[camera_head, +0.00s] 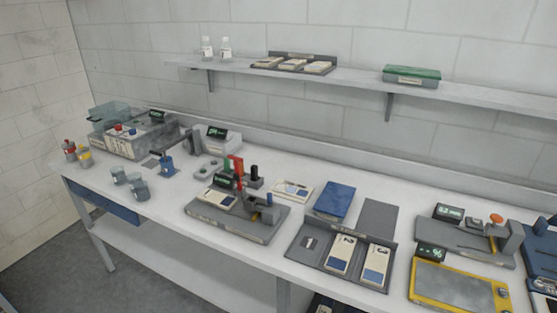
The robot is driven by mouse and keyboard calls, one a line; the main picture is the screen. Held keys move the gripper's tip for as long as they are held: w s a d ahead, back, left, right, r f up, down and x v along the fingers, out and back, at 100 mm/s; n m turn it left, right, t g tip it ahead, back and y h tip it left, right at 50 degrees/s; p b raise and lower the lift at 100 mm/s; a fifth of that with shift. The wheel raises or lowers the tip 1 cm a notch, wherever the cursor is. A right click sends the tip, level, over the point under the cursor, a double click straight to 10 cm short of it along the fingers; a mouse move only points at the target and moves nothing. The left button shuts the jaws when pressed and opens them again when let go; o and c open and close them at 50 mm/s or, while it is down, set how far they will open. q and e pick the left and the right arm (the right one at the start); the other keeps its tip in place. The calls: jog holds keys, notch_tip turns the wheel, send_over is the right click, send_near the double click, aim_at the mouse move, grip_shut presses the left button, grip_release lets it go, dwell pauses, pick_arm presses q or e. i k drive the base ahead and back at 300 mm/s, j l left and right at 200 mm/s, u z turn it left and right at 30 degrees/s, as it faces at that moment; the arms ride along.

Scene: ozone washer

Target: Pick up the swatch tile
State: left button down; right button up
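Several things look like swatch tiles, and I cannot tell which one the task means. Two cream tiles with blue panels, a left one (341,254) and a right one (375,264), lie in a dark grey tray (304,257) at the front of the bench. A cream tile (218,198) lies on the grey press-like device. A flat cream piece (292,190) lies behind that device. Several pale tiles (293,64) sit in a rack on the wall shelf. Neither of my grippers is in view.
The white bench (160,211) carries a grey device with a red part (236,165), a blue pad (335,200), a grey mat (377,219) and a yellow-framed panel (455,289). Cups (138,190) stand at left. A green-lidded box (411,75) is on the shelf.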

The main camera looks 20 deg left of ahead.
aim_at(220, 200)
jog(key=j+u, duration=0.1)
jog(key=j, duration=0.3)
jog(key=i+j+u, duration=0.15)
jog(key=j, duration=0.25)
jog(key=i+j+u, duration=0.1)
jog(key=j, duration=0.25)
jog(key=i+j+u, duration=0.15)
jog(key=j, duration=0.25)
